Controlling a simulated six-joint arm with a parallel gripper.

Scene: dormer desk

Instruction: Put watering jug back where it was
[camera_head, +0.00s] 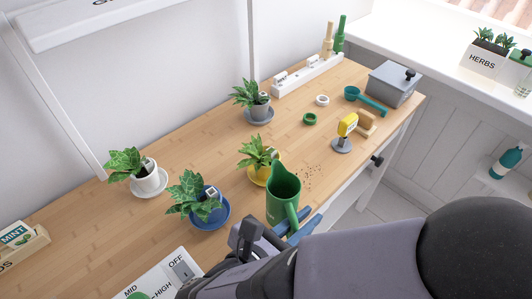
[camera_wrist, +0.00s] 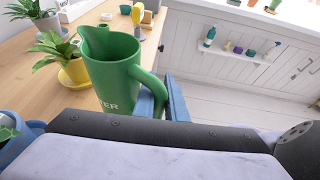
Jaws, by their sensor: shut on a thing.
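The green watering jug (camera_head: 281,198) is upright near the front edge of the wooden desk, in front of the yellow-potted plant. In the wrist view the jug (camera_wrist: 112,72) has white lettering, of which "TER" shows, and its handle faces my gripper. The blue fingers of my gripper (camera_head: 305,228) are shut on the jug's handle; they also show in the wrist view (camera_wrist: 168,100). The jug's base is partly hidden, and I cannot tell whether it touches the desk.
Plants stand in yellow (camera_head: 258,174), blue (camera_head: 208,209), white (camera_head: 148,182) and grey (camera_head: 257,107) pots. A MID/HIGH/OFF panel (camera_head: 160,277) lies front left. Dark specks dot the desk beside the jug.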

